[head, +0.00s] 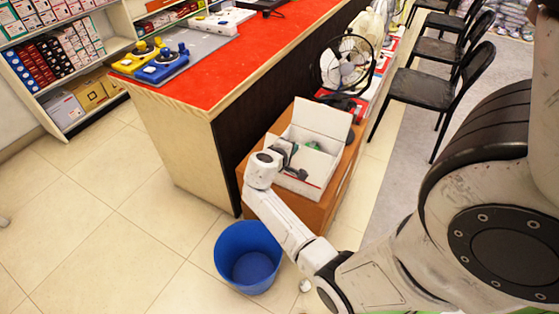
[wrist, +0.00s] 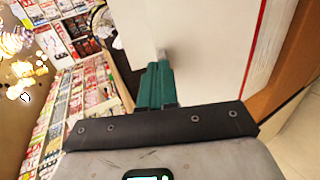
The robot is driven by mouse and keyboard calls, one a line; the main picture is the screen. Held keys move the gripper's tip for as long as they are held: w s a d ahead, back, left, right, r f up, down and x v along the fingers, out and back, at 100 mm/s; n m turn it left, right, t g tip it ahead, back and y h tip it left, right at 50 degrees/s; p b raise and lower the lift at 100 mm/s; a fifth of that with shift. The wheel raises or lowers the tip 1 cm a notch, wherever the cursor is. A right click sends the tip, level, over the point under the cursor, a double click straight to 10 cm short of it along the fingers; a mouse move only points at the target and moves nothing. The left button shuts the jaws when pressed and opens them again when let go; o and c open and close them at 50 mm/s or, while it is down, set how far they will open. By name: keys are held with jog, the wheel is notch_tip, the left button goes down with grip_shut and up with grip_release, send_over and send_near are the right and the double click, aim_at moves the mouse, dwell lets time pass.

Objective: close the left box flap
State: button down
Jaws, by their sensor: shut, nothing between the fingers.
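A white open box (head: 304,184) with a red stripe low on its side stands on a brown cabinet. A flap (head: 322,120) stands up at its back. A small green patch (head: 313,146) shows inside; I cannot tell what it is. My gripper (head: 290,152) is at the box's left side, partly over it. In the wrist view my gripper (wrist: 160,66) has its green fingers shut and empty, with the tips close to a white box panel (wrist: 208,45). I cannot tell whether they touch it. The left flap is not clearly distinguishable in the head view.
A red-topped counter (head: 215,70) stands left of and behind the box. A blue bin (head: 248,262) is on the floor in front. A black fan (head: 346,65) stands behind the box. Black chairs (head: 428,88) line the right. The tiled floor at left is clear.

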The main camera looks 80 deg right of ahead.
jog(key=s+d+f+t+y+b, duration=0.2)
jog(key=d+f+y, duration=0.5)
jog(key=d+y, duration=0.4)
jog(key=shift+s+d+f+t, duration=0.15)
jog(key=shift+s+f+t, duration=0.15)
jog(key=shift+s+f, duration=0.1)
jog(key=shift+f, duration=0.1)
dwell(0.4)
notch_tip(320, 180, up, 16)
jog(key=p, duration=0.6)
jog(key=shift+f, duration=0.2)
dwell(0.3)
